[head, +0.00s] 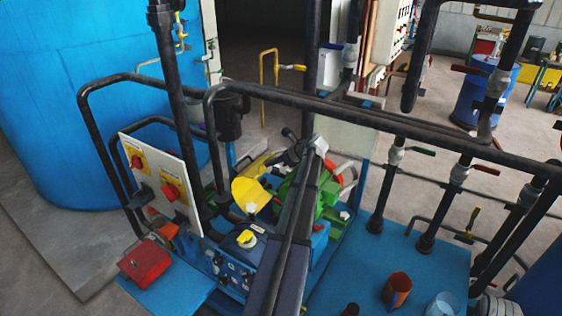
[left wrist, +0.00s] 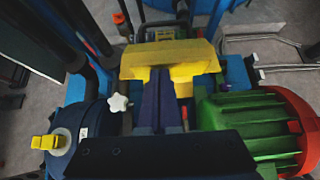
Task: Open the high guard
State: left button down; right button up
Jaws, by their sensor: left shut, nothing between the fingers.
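A yellow guard (head: 252,194) sits between the green motor (head: 325,196) and the blue pump unit (head: 240,246). In the left wrist view the guard (left wrist: 170,55) spans the upper middle, with the green finned motor (left wrist: 245,125) to its right and the blue pump body (left wrist: 85,125) to its left. My left gripper (head: 291,137) is at the end of the dark arm that crosses the middle of the head view. Its fingers (left wrist: 160,78) are shut and empty, overlapping the guard in the left wrist view. I cannot tell if they touch it. My right gripper is not in view.
A black pipe rail (head: 380,118) crosses above the machine, and uprights stand around it. A pale switch panel (head: 158,172) with red knobs is at the left, above a red box (head: 144,262). An orange cup (head: 397,290) stands on the blue platform. A white star knob (left wrist: 118,102) is beside the guard.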

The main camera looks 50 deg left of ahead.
pick_arm(q)
jog(key=shift+s+a+r, duration=0.1)
jog(key=shift+s+a, duration=0.15)
jog(key=shift+a, duration=0.55)
jog(key=shift+s+a+r, duration=0.1)
jog(key=shift+s+a, duration=0.15)
jog(key=shift+a, duration=0.5)
jog(key=f+p+v, duration=0.1)
jog(key=p+v, duration=0.6)
jog(key=v, duration=0.6)
jog(key=shift+d, duration=0.4)
jog(key=shift+w+d, duration=0.1)
